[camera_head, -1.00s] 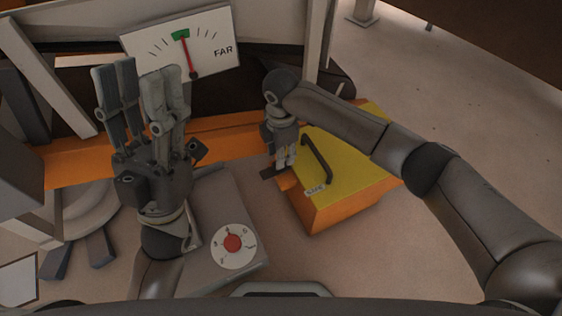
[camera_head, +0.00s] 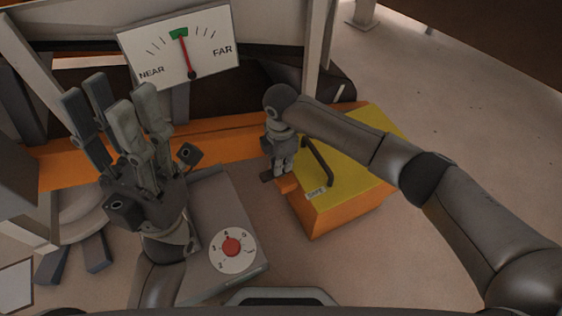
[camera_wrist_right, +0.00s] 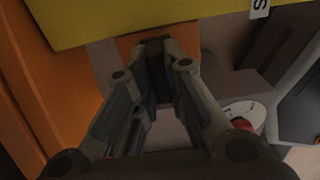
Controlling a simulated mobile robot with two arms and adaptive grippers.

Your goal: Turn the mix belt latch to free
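The yellow-topped orange box (camera_head: 345,205) stands right of centre in the head view. A small dark piece (camera_head: 268,177) sticks out at its left side; it may be the latch, but no label on it can be read. My right gripper (camera_head: 282,170) points down at this piece, its fingers close together. In the right wrist view, its fingers (camera_wrist_right: 155,55) converge around a dark part by the box; whether they grip it cannot be told. My left gripper (camera_head: 118,105) is raised at the left, fingers spread upward and empty.
A gauge (camera_head: 205,40) marked NEAR and FAR has its needle on green. A grey panel (camera_head: 205,215) carries a white dial with a red knob (camera_head: 232,247). A dark bar handle (camera_head: 318,160) and small label (camera_head: 316,193) are on the yellow top. Floor at right is clear.

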